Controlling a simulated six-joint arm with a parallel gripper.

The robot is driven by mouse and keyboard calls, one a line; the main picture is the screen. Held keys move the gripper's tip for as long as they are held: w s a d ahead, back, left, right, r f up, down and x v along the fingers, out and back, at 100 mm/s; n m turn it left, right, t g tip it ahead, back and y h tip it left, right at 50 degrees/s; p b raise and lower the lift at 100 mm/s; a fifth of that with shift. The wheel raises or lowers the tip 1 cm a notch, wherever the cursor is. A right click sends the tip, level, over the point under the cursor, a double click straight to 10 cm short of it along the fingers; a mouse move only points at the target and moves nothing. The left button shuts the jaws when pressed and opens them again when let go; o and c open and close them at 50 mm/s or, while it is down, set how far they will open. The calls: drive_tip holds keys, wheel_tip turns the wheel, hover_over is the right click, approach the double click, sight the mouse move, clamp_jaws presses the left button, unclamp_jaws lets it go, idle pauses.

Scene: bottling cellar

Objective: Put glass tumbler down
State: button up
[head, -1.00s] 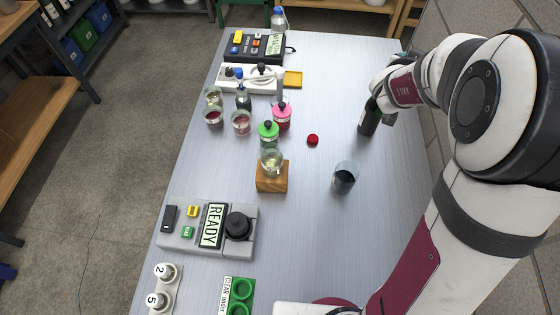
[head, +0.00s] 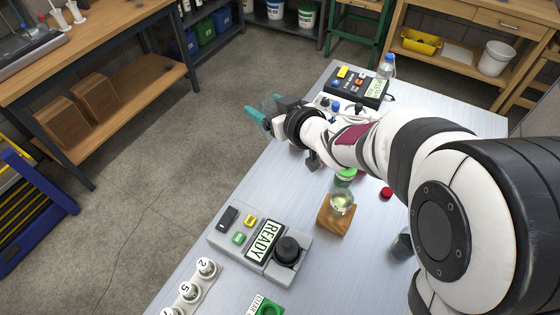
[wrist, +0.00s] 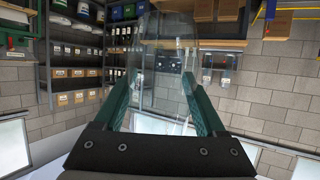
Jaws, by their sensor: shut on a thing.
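My gripper (head: 264,117), with green fingers, is shut on a clear glass tumbler (wrist: 165,75). In the wrist view the tumbler sits between both fingers and looks empty; its outline is faint against the shelves behind. In the head view, the gripper is raised at the far left of the metal table (head: 190,258), around or past its left edge. The tumbler is hard to make out there, and I cannot tell its tilt.
A glass of pale liquid (head: 342,204) stands on a wooden block (head: 334,222). A dark-filled glass (head: 402,244) is partly behind my arm. A grey READY device (head: 220,238), a red cap (head: 386,193) and a black device (head: 354,86) are on the table. My arm hides its middle.

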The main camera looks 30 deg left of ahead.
drive_tip(key=shift+n+g+y, duration=0.4)
drive_tip(key=shift+n+g, duration=0.3)
drive_tip(key=shift+g, duration=0.1)
drive_tip(key=s+f, duration=0.1)
drive_tip(key=f, duration=0.6)
drive_tip(key=s+a+f, duration=0.1)
drive_tip(key=f, duration=0.6)
drive_tip(key=s+a+f, duration=0.1)
drive_tip(key=f, duration=0.7)
drive_tip(key=shift+s+a, duration=0.1)
drive_tip(key=shift+s, duration=0.1)
